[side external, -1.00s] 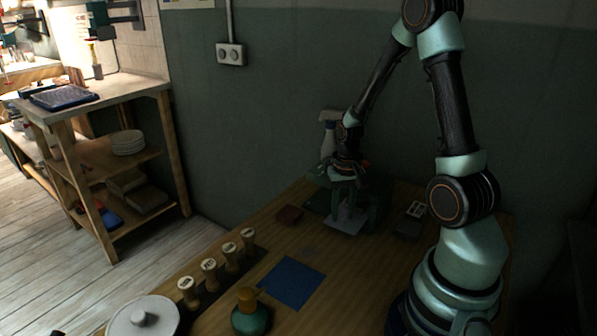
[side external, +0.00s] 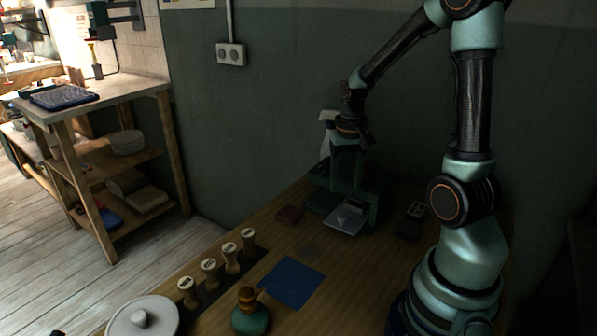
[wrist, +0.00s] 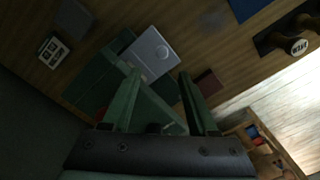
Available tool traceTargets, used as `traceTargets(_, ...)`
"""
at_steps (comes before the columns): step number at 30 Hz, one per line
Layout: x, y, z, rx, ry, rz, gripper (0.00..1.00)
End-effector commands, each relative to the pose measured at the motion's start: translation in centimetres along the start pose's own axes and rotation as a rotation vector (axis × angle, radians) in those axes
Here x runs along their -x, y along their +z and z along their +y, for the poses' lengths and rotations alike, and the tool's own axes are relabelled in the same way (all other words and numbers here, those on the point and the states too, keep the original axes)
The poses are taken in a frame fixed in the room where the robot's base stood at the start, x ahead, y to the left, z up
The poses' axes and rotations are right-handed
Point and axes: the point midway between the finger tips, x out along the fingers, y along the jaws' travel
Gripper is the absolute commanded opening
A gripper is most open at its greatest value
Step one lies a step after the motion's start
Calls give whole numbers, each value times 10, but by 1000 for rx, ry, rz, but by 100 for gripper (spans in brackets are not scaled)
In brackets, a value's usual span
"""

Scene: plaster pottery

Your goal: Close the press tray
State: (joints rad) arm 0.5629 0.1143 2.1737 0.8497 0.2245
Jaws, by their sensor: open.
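The press is a dark green frame (side external: 372,205) at the far end of the table, and it also shows in the wrist view (wrist: 92,82). Its pale grey tray (side external: 342,223) sticks out of the front of the press. In the wrist view the tray (wrist: 150,45) is a light plate with a round mark, and its inner part is hidden by the press. My gripper (wrist: 159,73) is open and empty above the press, with its fingers apart on either side of the tray in the wrist view. The fingers are hard to make out in the side view.
A white spray bottle (side external: 326,128) stands behind the press. A dark red block (side external: 289,215) lies left of it, and a grey box (side external: 407,227) lies right. A blue mat (side external: 290,283), several wooden stamps (side external: 231,259) and a white lidded pot (side external: 143,318) occupy the near table.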

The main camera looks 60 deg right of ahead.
Motion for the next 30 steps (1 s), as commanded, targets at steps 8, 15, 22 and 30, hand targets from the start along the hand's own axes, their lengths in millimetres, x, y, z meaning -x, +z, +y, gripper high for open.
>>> traceTargets(8, 31, 0, 0, -1, 0, 2, 59)
traceTargets(15, 33, 0, 0, -1, 0, 0, 59)
traceTargets(22, 38, 2, -6, 25, -4, 17, 59)
traceTargets(30, 81, 39, -62, 300, -56, 183, 59)
